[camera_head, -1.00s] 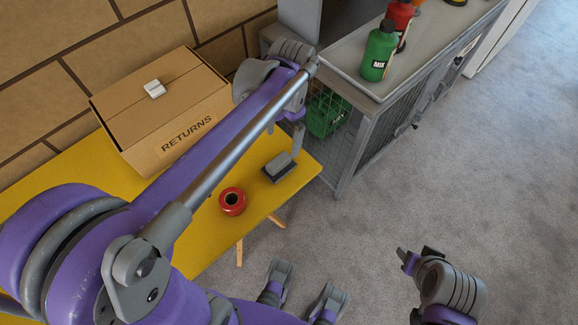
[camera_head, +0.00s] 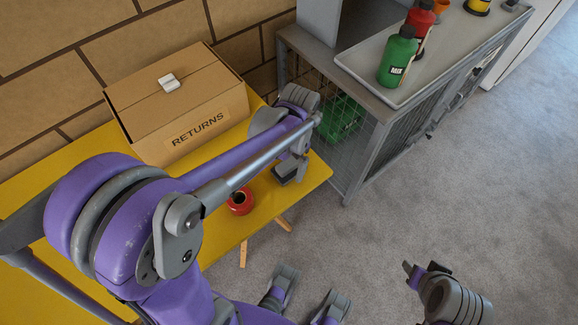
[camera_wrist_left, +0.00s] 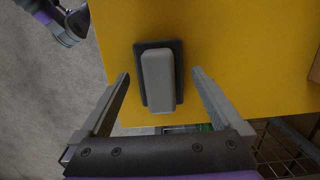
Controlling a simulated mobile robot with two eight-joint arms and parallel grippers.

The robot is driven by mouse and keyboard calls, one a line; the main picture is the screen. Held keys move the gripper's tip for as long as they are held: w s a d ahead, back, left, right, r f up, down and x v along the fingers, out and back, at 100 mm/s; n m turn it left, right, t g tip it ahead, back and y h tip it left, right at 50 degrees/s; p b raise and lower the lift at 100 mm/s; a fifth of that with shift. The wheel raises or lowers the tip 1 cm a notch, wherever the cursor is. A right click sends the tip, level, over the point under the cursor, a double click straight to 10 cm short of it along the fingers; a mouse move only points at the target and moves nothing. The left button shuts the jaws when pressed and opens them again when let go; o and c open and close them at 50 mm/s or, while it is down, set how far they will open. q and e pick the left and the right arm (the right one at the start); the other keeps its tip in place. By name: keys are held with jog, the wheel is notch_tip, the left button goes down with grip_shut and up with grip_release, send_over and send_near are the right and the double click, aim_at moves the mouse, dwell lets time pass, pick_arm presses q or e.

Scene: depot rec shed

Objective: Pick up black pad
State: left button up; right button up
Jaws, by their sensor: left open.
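The black pad (camera_head: 284,178) lies on the yellow table near its right end, partly hidden by my left gripper in the head view. In the left wrist view the black pad (camera_wrist_left: 158,82) is a dark rectangle with a grey block on top. My left gripper (camera_head: 297,172) is above it, pointing down. In the left wrist view the open left gripper (camera_wrist_left: 160,74) has one finger on each side of the pad, with gaps. My right gripper (camera_head: 423,270) is at the lower right over the floor; its jaws are too small to judge.
A red round object (camera_head: 240,201) lies on the yellow table (camera_head: 222,241) near the pad. A cardboard RETURNS box (camera_head: 187,136) with a small white item on top stands behind. A grey mesh cabinet (camera_head: 363,160) with bottles on top stands close to the table's right end.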

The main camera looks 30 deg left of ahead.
pick_arm(q)
jog(key=c, duration=1.5)
notch_tip(320, 180, up, 10)
jog(key=shift+r+p, duration=0.1)
jog(key=shift+p, duration=0.7)
